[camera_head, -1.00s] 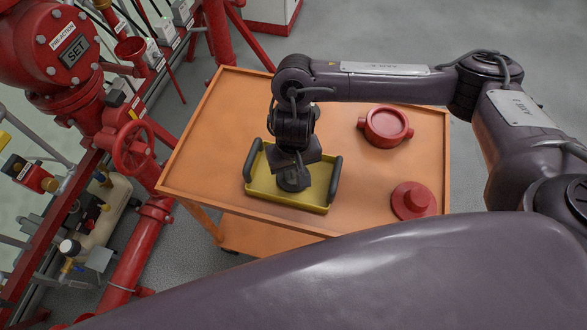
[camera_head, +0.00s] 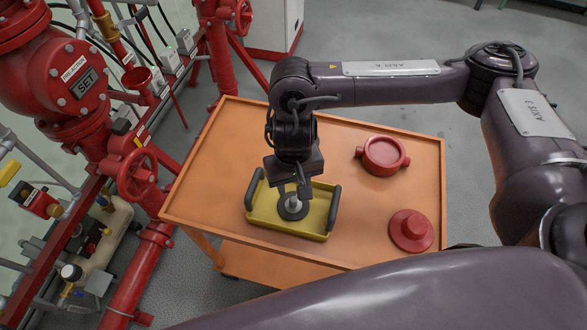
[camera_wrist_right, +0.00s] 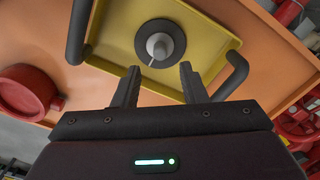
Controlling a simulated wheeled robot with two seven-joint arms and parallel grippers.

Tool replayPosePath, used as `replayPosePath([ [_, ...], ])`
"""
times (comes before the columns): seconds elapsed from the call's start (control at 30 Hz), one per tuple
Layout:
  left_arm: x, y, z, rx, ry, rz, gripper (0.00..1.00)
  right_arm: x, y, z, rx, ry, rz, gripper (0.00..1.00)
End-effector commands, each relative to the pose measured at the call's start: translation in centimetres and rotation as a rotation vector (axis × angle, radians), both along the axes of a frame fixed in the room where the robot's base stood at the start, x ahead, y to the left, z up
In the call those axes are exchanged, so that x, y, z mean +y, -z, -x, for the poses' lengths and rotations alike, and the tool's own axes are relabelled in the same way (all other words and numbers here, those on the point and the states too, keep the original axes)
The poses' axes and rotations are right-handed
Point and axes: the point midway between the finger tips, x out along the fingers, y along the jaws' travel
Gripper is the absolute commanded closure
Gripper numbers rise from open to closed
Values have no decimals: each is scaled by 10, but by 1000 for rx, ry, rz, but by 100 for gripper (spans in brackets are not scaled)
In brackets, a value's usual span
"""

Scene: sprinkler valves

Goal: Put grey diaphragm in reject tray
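The grey diaphragm (camera_head: 291,208) is a dark round disc with a light grey stem in its middle. It lies inside the yellow reject tray (camera_head: 318,222), which has two dark handles and stands on the orange cart. In the right wrist view the diaphragm (camera_wrist_right: 160,43) rests on the tray floor (camera_wrist_right: 207,50), stem towards the camera. My right gripper (camera_head: 290,192) is above the tray. My left gripper is not in view.
The orange cart top (camera_head: 345,150) also carries a red ring-shaped body (camera_head: 383,156) with side lugs and a red flanged cap (camera_head: 410,231). Red piping with a handwheel (camera_head: 137,174) stands close on the left. The cart's middle right is clear.

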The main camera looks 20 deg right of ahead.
Motion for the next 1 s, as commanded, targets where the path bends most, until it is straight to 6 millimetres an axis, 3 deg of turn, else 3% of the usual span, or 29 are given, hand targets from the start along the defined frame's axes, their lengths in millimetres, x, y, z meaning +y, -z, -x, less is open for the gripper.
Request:
replayPosePath([
  [0.1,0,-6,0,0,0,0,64,0,-25,-1,-4,-1,1,61],
  [0.3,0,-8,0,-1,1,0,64,0,-44,-1,-1,0,0,61],
  [1.0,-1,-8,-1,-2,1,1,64,0,-47,0,1,1,0,61],
])
